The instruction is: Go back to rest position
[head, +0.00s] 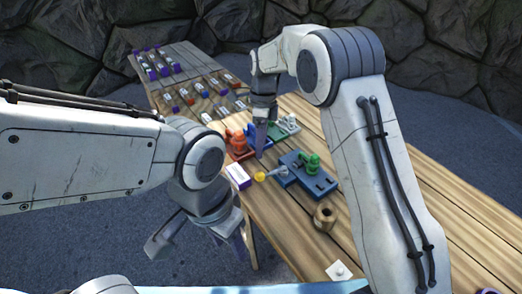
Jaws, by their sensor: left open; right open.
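My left gripper (203,245) hangs low at the front left, beside the table's edge and over the floor. Its two fingers are spread wide with nothing between them. My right gripper (261,147) points down over the middle of the table, close to the orange, blue and green fixtures. It is open. Its fingers are seen nearly edge-on, and I cannot tell how high they are above the fixtures. A brown reel-like piece (325,216) stands on the table, apart from both grippers.
The wooden table (285,228) carries a blue base with a green piece (308,181), an orange piece (238,143), a white-and-purple box (238,176), a yellow piece (260,177) and a white plate (339,271). A rack of small cylinders (157,63) lies behind. Rock walls surround it.

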